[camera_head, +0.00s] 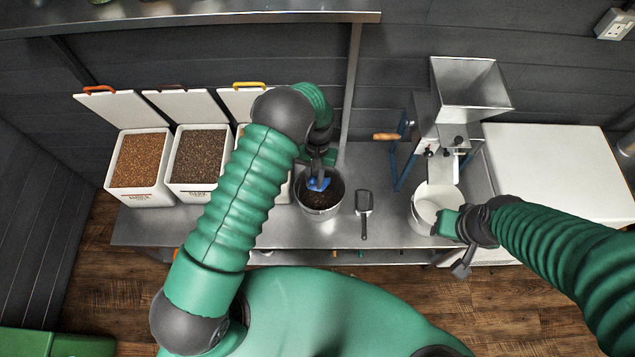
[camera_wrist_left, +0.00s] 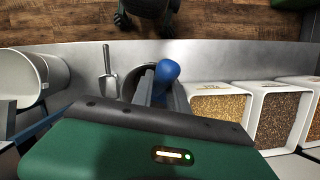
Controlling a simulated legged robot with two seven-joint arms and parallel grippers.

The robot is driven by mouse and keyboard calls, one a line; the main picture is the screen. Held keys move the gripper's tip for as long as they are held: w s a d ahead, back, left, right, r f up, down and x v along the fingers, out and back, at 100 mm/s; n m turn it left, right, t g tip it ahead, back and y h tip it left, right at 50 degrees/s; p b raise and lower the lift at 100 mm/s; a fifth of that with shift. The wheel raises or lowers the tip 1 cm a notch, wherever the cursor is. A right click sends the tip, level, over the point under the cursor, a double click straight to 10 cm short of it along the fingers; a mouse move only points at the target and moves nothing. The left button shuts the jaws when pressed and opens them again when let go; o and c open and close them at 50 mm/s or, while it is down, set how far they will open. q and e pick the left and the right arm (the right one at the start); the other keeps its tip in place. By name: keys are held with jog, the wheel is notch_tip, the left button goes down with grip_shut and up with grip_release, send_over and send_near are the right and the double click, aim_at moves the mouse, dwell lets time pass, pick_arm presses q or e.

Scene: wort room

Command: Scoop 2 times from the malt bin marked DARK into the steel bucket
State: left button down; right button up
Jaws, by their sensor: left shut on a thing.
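Three white malt bins stand in a row at the left with lids raised. The leftmost bin (camera_head: 142,160) holds reddish-brown malt and the middle bin (camera_head: 199,157) dark brown malt; their labels are too small to read surely. The third bin, mostly hidden by my left arm, shows golden malt in the left wrist view (camera_wrist_left: 218,103). My left gripper (camera_head: 319,165) is shut on a blue scoop (camera_head: 318,184) over the mouth of the steel bucket (camera_head: 321,212). Dark malt shows inside the bucket. My right gripper (camera_head: 455,224) is beside the white bucket (camera_head: 424,215); its jaws are unclear.
A metal scoop (camera_head: 364,203) lies on the steel bench (camera_head: 345,233) right of the steel bucket. A grain mill (camera_head: 450,110) with a hopper and side crank stands above the white bucket. A white-topped surface (camera_head: 560,170) is at the right.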

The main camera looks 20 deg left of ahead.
aim_at(311, 182)
pick_arm(q)
jog(key=shift+r+p, duration=0.25)
jog(key=shift+p, duration=0.15)
jog(key=shift+s+r+t+p, duration=0.25)
jog(key=shift+r+t+p, duration=0.1)
jog(key=shift+t+p, duration=0.65)
jog(key=shift+s+r+t, duration=0.2)
jog(key=shift+s+t, duration=0.1)
jog(key=shift+t, duration=0.7)
jog(key=shift+s+t, duration=0.1)
jog(key=shift+t, duration=0.5)
jog(key=t+b, duration=0.4)
jog(key=b, duration=0.1)
jog(key=shift+s+r, duration=0.25)
jog(key=shift+r+t+b, duration=0.2)
jog(key=shift+t+b, duration=0.15)
jog(key=shift+t, duration=0.15)
jog(key=shift+r, duration=0.3)
